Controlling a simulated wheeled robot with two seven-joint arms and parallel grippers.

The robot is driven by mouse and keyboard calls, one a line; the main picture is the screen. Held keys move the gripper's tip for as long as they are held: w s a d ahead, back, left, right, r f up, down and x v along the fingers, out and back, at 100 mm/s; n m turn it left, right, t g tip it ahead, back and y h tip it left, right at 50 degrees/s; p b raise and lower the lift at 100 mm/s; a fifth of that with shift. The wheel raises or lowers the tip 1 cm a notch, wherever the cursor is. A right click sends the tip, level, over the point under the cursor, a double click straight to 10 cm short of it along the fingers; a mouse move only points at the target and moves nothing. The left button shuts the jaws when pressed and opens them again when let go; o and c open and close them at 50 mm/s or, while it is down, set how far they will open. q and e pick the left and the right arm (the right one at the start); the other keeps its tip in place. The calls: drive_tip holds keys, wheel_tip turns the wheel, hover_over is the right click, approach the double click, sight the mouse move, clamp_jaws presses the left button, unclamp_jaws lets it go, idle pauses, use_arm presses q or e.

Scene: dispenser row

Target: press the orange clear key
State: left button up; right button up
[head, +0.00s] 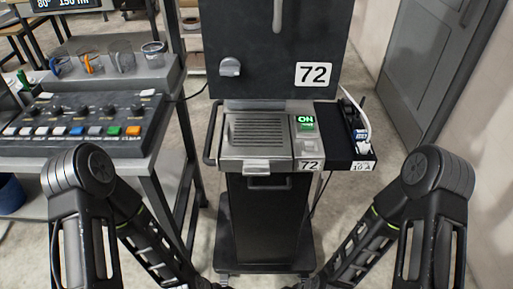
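The orange key (132,131) sits at the right end of a row of coloured keys on a dark control panel (60,110) at the left. Its label is too small to read. A green key (113,131) is just to its left. Links of both my arms show in the lower part of the head view, apart from the panel. Neither of my grippers can be made out in the frame.
The panel rests on a grey bench (60,155); cups (90,62) stand on a shelf behind it. A machine marked 72 (280,40), with a lit green ON switch (306,123), stands in the middle. Floor shows between bench and machine.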

use_arm(q)
clamp_jaws()
idle(0.9)
